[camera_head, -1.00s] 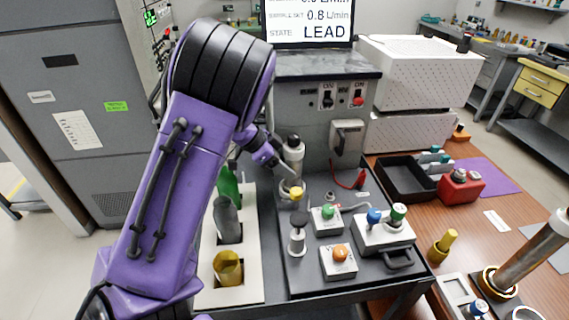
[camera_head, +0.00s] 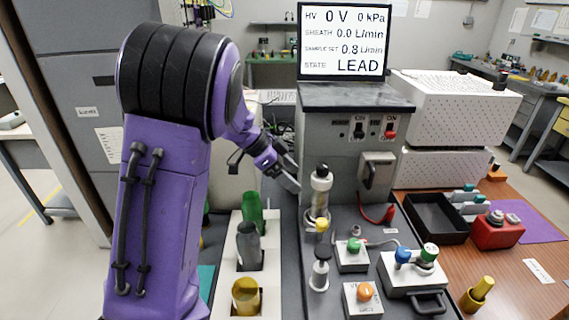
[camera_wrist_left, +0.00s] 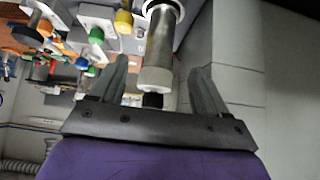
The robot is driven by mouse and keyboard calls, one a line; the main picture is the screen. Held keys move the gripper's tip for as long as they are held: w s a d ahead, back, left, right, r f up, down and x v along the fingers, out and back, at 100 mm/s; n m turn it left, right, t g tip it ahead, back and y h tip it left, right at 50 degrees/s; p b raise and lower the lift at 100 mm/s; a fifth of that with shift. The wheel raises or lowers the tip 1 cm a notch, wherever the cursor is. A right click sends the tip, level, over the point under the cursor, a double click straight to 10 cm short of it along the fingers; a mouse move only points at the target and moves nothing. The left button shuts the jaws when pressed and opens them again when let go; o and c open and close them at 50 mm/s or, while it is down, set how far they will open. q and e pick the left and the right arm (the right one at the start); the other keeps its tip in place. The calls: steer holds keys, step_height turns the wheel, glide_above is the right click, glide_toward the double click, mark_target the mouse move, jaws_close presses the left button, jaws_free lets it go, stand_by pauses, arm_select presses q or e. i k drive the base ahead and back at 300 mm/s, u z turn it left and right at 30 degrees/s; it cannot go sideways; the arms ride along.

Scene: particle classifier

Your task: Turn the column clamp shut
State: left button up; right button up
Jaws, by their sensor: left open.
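The column (camera_head: 319,190) is an upright silver cylinder with a dark cap on the black bench top, in front of the grey instrument. A yellow knob (camera_head: 322,225) sits low at its front; I take it for the clamp's handle. In the left wrist view the column (camera_wrist_left: 160,50) appears upside down, with the yellow knob (camera_wrist_left: 123,20) beside a pale ring (camera_wrist_left: 163,8) at its base. My left gripper (camera_head: 294,172) is open and empty, just left of the column's upper part. In the wrist view its fingers appear on either side of the column; contact is not visible. My right gripper is not in view.
A pale rack (camera_head: 230,292) with several bottles stands left of the column. A black-topped plunger (camera_head: 320,268) and boxes with green (camera_head: 354,245) and orange (camera_head: 365,291) knobs stand in front. The grey instrument (camera_head: 330,150) is behind, with a screen (camera_head: 343,40) above reading LEAD.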

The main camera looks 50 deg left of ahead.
mark_target(316, 230)
steer(key=k, duration=1.5)
